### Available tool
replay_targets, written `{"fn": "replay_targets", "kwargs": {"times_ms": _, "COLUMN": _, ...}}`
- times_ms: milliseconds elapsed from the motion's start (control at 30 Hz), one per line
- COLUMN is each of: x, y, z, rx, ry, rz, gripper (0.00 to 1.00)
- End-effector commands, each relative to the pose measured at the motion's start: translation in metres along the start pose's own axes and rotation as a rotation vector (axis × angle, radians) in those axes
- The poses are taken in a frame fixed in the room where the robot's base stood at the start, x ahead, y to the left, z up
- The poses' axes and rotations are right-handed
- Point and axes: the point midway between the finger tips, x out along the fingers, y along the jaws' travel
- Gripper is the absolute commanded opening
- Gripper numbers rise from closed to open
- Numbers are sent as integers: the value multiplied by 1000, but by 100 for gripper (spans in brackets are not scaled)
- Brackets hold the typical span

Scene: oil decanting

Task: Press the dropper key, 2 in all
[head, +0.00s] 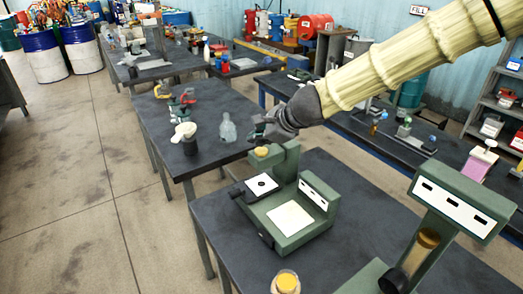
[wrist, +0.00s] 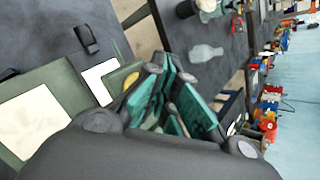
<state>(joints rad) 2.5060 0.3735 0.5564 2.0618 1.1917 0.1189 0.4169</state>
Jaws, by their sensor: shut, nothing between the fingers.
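The fingers and green housing hide the rest.
A second green device (head: 448,215) with a slanted panel and tube stands at right. A yellow-topped jar (head: 286,283) is at the front edge. The near table's front-left surface is bare.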

Motion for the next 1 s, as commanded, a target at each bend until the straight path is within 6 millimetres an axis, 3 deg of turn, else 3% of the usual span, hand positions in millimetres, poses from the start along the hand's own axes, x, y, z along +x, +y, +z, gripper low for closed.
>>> {"fn": "replay_targets", "kwargs": {"times_ms": 1000, "x": 6, "y": 4, "z": -4, "rx": 0, "ry": 0, "rz": 0, "gripper": 0}}
